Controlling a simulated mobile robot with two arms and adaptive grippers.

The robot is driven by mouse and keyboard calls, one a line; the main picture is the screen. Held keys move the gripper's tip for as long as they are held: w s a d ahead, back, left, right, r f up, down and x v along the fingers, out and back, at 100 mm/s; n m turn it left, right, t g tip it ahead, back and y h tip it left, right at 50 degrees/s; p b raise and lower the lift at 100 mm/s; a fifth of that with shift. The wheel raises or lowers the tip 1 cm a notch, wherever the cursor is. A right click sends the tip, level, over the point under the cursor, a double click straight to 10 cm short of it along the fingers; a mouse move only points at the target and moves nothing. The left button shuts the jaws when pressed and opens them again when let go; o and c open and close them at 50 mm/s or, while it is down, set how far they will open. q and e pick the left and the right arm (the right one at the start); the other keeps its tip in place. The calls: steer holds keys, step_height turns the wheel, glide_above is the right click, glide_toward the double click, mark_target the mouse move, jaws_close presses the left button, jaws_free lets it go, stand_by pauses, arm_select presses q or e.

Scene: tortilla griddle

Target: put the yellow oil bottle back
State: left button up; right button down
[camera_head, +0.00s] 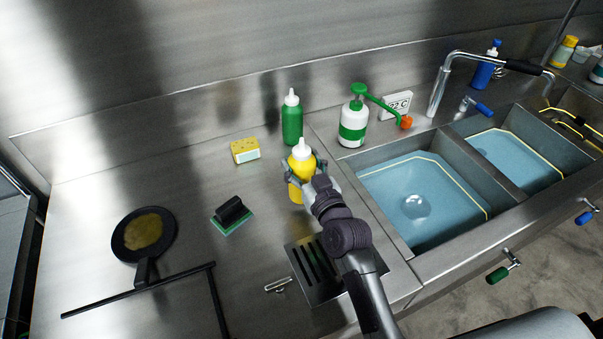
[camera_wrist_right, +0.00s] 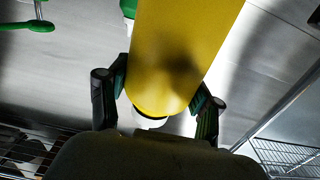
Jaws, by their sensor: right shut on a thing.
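The yellow oil bottle (camera_head: 300,160) with a white nozzle stands near upright on or just above the steel counter, left of the sinks; I cannot tell whether its base touches. My right gripper (camera_head: 308,178) is shut on it. In the right wrist view the yellow bottle (camera_wrist_right: 180,50) fills the middle, between the two fingers of my right gripper (camera_wrist_right: 160,95). A green bottle (camera_head: 292,122) with a white nozzle stands just behind the yellow one, near the back wall. My left gripper is not in view.
A yellow sponge (camera_head: 245,151), a black-handled scrubber (camera_head: 231,214) and a black pan (camera_head: 143,236) lie to the left. A white-green pump bottle (camera_head: 353,122) stands right of the green bottle. Sinks (camera_head: 415,190) lie right. A slotted plate (camera_head: 318,270) is in front.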

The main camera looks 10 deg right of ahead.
mark_target(301, 176)
steer(key=shift+w+f, duration=0.15)
steer(key=shift+f, duration=0.05)
step_height(301, 176, down, 4)
steer(key=shift+r, duration=0.15)
steer(key=shift+a, duration=0.1)
steer(key=shift+c, duration=1.1)
jaws_free()
